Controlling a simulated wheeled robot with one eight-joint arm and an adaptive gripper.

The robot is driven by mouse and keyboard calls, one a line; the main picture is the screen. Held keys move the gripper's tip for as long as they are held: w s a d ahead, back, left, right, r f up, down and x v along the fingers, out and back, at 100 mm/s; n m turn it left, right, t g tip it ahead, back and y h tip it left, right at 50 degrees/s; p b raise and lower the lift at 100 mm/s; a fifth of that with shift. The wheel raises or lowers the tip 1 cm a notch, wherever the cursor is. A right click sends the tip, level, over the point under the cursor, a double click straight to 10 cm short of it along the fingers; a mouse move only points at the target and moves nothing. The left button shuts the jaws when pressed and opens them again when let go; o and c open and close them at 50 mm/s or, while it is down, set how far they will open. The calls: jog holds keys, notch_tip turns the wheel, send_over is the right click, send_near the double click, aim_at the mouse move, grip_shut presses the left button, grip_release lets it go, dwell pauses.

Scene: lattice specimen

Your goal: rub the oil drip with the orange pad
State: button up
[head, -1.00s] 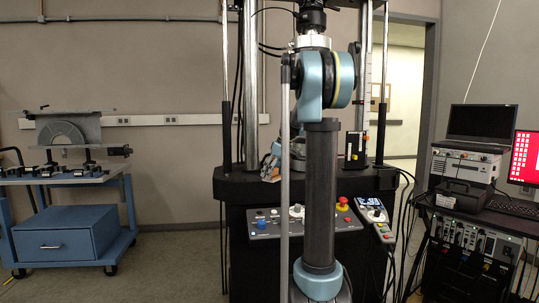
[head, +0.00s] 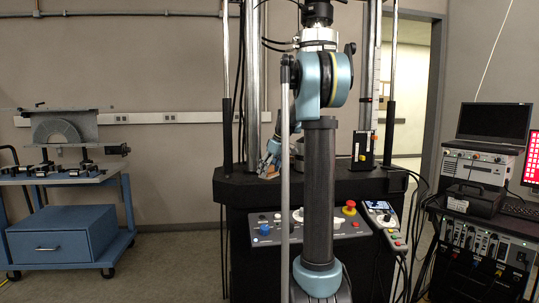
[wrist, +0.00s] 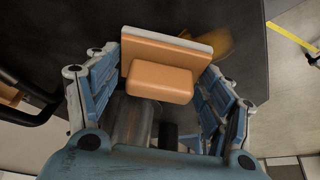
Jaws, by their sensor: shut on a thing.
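The orange pad (wrist: 160,80) is in the wrist view, a block-like orange grip on a wider orange plate with a pale grey layer along its far edge. My gripper (wrist: 163,72) is shut on the block, with blue fingers on both sides. The oil drip (wrist: 214,38) is a brownish-orange smear on the dark surface, just beyond the pad's right end and partly hidden by it. I cannot tell whether the pad touches the surface. In the head view, my gripper (head: 271,158) is mostly hidden behind my arm, over the machine's black ledge.
The black ledge (head: 240,187) carries upright columns and a small box (head: 362,146). Control panels (head: 385,218) with a red button (head: 349,208) stand below its front. A blue cart (head: 62,238) is at left, an equipment rack (head: 490,240) at right. Floor between cart and machine is clear.

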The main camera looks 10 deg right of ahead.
jog(key=shift+w, duration=0.4)
jog(key=shift+w+a+r, duration=0.1)
jog(key=shift+r, duration=0.2)
jog(key=shift+s+a+r, duration=0.1)
jog(key=shift+s+r, duration=0.1)
jog(key=shift+r, duration=0.65)
jog(key=shift+w+r, duration=0.15)
jog(key=shift+r, duration=0.05)
jog(key=shift+d+r, duration=0.15)
jog(key=shift+r, duration=1.15)
jog(key=shift+d+r, duration=0.15)
jog(key=shift+r, duration=1.15)
jog(key=shift+s, duration=0.2)
